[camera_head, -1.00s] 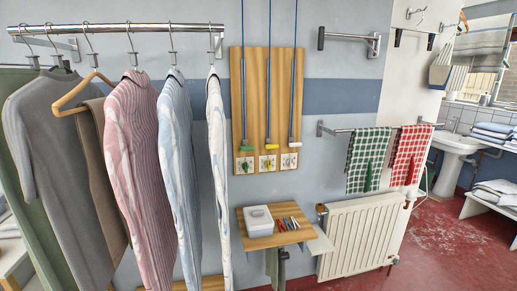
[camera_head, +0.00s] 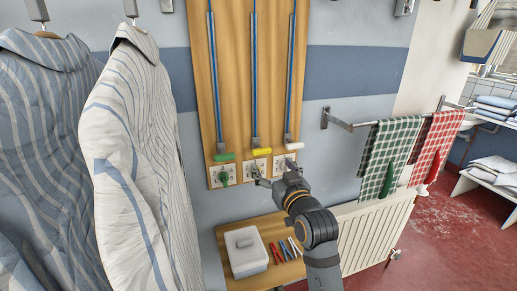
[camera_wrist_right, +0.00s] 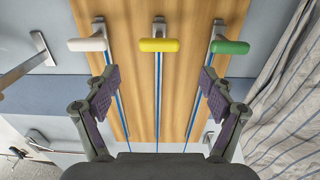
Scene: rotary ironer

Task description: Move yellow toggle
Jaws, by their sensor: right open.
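A yellow handle (camera_head: 262,151) hangs at the end of a blue rod on the wooden board, between a green handle (camera_head: 224,157) and a white handle (camera_head: 294,146). Below it is a pale switch plate (camera_head: 256,163), partly covered by my right gripper, so its toggle is not clear. My right gripper (camera_head: 275,178) is open and empty, just below the yellow handle. In the right wrist view the yellow handle (camera_wrist_right: 159,45) lies beyond and between the open fingers (camera_wrist_right: 158,80), apart from them. My left gripper is not in view.
The wooden board (camera_head: 235,90) is on the wall. A green toggle (camera_head: 223,178) is on the left plate. Striped shirts (camera_head: 125,160) hang at left. Below is a small table with a white box (camera_head: 246,255) and pens. Checked towels (camera_head: 390,150) hang above a radiator (camera_head: 375,230) at right.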

